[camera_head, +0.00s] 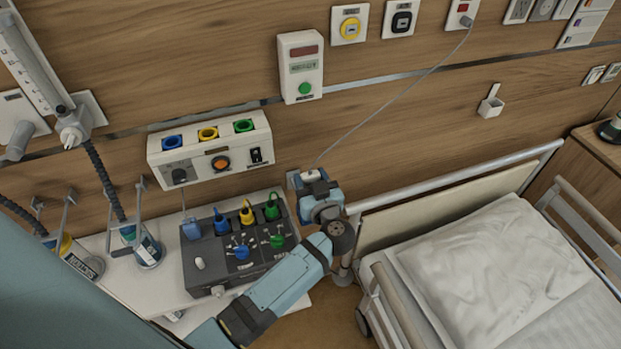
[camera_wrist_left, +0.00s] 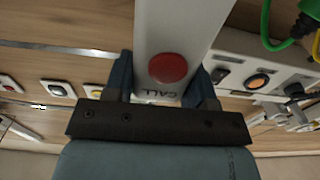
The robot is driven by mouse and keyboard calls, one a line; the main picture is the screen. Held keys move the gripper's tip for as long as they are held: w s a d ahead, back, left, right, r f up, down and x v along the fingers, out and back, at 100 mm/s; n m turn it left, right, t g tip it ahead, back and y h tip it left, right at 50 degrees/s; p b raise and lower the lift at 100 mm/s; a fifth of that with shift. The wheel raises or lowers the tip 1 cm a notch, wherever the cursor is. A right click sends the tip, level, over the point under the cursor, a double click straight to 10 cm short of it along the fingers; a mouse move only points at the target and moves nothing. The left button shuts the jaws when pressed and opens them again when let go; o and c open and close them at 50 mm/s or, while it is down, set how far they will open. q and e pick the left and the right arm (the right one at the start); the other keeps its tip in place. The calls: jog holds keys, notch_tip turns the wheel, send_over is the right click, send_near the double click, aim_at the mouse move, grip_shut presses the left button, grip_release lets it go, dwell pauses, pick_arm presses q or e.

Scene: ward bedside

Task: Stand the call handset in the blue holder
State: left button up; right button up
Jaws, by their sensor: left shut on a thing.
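In the head view the left gripper (camera_head: 317,190) is up near the wall, left of the bed. Only a small white part of the handset (camera_head: 310,175) shows there, with a thin cord up to a wall outlet. A small blue piece (camera_head: 190,229) stands at the dark console's back left; I cannot tell whether it is the blue holder.
The dark console (camera_head: 208,273) with coloured plugs is on a white shelf (camera_head: 130,280). A white wall unit (camera_head: 195,165) hangs above. A bed with rail and pillow (camera_head: 490,270) is at right. A small white wall holder (camera_head: 491,103) is above the bed. Flowmeters and hoses crowd the left.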

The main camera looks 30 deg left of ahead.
pick_arm(q)
jog(key=shift+f+b, duration=0.3)
jog(key=shift+f, duration=0.9)
jog(key=shift+p, duration=0.65)
dwell(0.4)
jog(key=shift+d+f+b, duration=0.1)
jog(key=shift+f+b, duration=0.2)
jog(key=shift+f, duration=0.75)
dwell(0.4)
